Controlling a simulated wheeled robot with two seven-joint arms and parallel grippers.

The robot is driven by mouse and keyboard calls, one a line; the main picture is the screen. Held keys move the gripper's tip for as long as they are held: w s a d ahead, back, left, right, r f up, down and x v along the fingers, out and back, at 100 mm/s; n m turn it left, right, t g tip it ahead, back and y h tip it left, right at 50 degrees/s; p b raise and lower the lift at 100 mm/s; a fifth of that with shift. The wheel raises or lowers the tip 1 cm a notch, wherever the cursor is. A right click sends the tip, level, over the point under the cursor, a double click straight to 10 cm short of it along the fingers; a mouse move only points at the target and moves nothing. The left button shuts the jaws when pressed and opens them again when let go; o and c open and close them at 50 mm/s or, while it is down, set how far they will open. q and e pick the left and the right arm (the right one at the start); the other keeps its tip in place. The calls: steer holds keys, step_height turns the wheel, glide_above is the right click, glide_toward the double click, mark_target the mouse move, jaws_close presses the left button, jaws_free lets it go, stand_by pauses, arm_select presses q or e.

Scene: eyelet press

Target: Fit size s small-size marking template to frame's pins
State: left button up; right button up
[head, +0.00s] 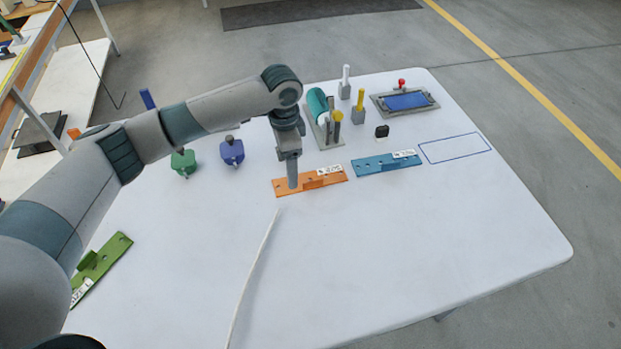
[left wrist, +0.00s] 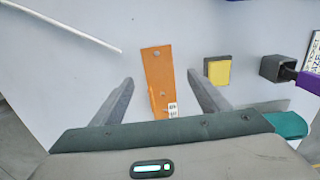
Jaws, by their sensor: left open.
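Three marking templates lie on the white table: an orange one (head: 328,182), a blue one (head: 375,166) and a green one (head: 112,250) at the far left. Each has a raised grip and a white label whose size letter I cannot read for sure. My left gripper (head: 292,186) points down at the left part of the orange template. In the left wrist view the orange template (left wrist: 157,65) lies between the spread fingers of my open left gripper (left wrist: 160,78), apart from both. A grey frame (head: 433,105) with a blue inside stands at the back right; its pins are too small to tell. My right gripper is out of view.
A teal roller (head: 317,104), a yellow-handled tool (head: 360,98) and a black-topped block (head: 382,131) stand behind the templates. Green (head: 183,162) and blue (head: 232,151) pieces stand left. A thin white strip (head: 252,268) crosses the front. The right front is clear.

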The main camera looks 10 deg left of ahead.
mark_target(310, 177)
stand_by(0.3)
arm_select(q)
steer(key=shift+f+p, duration=0.5)
steer(key=shift+f, duration=0.1)
step_height(310, 177, down, 3)
steer(key=shift+s+f+p, duration=0.1)
steer(key=shift+p, duration=0.45)
steer(key=shift+f, duration=0.4)
steer(key=c, duration=1.1)
steer(key=shift+r, duration=0.2)
steer(key=shift+c, duration=0.2)
